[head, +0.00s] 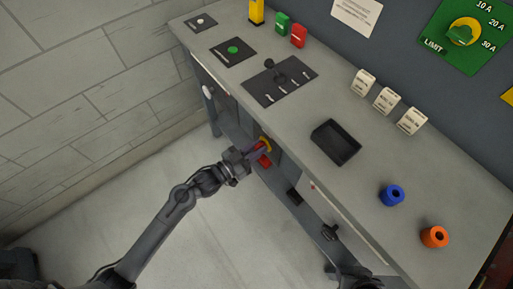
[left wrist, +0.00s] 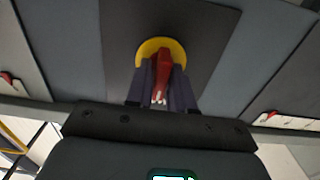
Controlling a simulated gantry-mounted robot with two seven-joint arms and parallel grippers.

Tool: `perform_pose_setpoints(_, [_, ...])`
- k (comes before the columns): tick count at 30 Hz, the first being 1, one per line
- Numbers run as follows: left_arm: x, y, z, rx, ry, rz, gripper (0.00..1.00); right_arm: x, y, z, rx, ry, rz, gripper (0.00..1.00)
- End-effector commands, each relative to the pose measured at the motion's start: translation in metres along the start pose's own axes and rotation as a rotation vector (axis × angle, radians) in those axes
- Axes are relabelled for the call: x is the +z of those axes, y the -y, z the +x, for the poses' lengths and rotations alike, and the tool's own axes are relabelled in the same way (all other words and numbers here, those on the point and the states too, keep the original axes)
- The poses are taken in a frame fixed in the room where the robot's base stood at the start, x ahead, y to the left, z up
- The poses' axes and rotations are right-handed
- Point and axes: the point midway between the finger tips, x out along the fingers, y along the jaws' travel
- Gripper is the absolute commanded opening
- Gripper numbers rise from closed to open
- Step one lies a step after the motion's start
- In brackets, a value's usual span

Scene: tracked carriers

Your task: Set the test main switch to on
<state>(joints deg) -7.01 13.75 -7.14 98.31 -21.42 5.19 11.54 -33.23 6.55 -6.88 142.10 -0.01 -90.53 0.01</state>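The main switch is a red handle (left wrist: 163,68) on a round yellow plate (left wrist: 153,46), set on a dark panel under the bench top. In the head view the yellow plate (head: 265,145) and red handle (head: 264,161) show at the bench's front side. My left gripper (head: 256,152) is at the switch. In the left wrist view its fingers (left wrist: 163,88) lie on both sides of the red handle, with little or no gap. The fingers partly hide the handle. Dark parts of my right arm show at the bottom of the head view; its fingers cannot be made out.
The bench top (head: 305,115) carries a black tray (head: 336,142), a lever panel (head: 280,82), blue (head: 392,195) and orange (head: 434,237) rings, and several white blocks. A green dial (head: 463,33) is on the back wall. The floor left of the bench is clear.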

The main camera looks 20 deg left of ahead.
Motion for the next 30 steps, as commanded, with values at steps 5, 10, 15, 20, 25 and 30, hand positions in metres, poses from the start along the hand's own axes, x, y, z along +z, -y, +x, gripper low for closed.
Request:
perform_pose_setpoints(5, [0.000, 0.000, 0.000, 0.000, 0.000, 0.000, 0.00, 0.000, 0.000, 0.000, 0.000, 0.000, 0.000, 0.43])
perform_pose_setpoints(10, [0.000, 0.000, 0.000, 0.000, 0.000, 0.003, 0.00, 0.000, 0.000, 0.000, 0.001, 0.001, -0.002, 0.43])
perform_pose_setpoints(15, [-0.001, 0.000, 0.000, 0.000, 0.001, 0.034, 0.00, 0.000, -0.002, -0.003, 0.005, 0.002, -0.007, 0.43])
perform_pose_setpoints(20, [-0.002, 0.000, 0.000, 0.002, 0.001, 0.106, 0.00, -0.002, -0.003, -0.008, 0.008, 0.002, -0.010, 0.43])
perform_pose_setpoints(25, [-0.002, -0.001, 0.000, 0.002, 0.002, 0.231, 0.00, -0.005, -0.003, -0.017, 0.007, 0.002, -0.010, 0.43])
perform_pose_setpoints(30, [-0.002, -0.002, 0.000, 0.003, 0.002, 0.387, 0.00, -0.007, -0.003, -0.026, 0.006, 0.002, -0.008, 0.43])
